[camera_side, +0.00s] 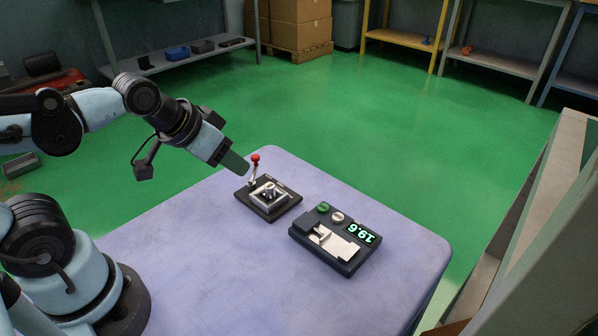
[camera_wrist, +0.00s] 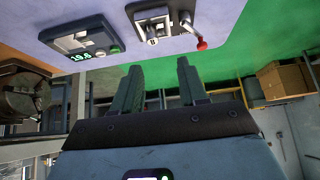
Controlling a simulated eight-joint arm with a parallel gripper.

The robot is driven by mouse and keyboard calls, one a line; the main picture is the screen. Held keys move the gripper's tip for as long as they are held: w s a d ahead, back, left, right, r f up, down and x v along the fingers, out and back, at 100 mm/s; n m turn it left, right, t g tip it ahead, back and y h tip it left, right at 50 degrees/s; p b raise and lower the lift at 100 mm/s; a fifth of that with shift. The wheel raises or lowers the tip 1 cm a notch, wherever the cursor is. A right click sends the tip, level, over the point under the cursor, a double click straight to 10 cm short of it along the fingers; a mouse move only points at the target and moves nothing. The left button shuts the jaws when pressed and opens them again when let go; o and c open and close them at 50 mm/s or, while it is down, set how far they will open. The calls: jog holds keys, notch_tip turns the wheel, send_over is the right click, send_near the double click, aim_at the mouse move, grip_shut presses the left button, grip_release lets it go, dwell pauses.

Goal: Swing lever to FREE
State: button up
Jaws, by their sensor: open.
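The lever (camera_side: 254,170) is a thin metal rod with a red ball knob (camera_side: 256,157), standing up from the far left side of a dark square base with a metal frame (camera_side: 268,203) on the cart top. In the wrist view the red knob (camera_wrist: 202,44) hangs at the upper middle, beyond the fingertips. My gripper (camera_side: 238,166) is just left of the knob, apart from it. In the wrist view its two green fingers (camera_wrist: 156,75) are spread with nothing between them. Any FREE marking is too small to read.
A dark device (camera_side: 336,238) with a lit display reading 19.6, a green button and a pale plate sits right of the lever base. The lavender cart top (camera_side: 200,262) is clear in front. A grey frame (camera_side: 535,225) stands at the right. Shelves and boxes (camera_side: 295,22) are far behind.

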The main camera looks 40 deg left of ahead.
jog(key=shift+o, duration=0.5)
jog(key=shift+w+r, duration=0.1)
notch_tip(320, 180, up, 4)
jog(key=n+g, duration=0.7)
jog(key=n, duration=0.6)
send_over(255, 156)
notch_tip(255, 156, down, 12)
jog(key=shift+f, duration=0.2)
jog(key=shift+c, duration=0.2)
grip_shut()
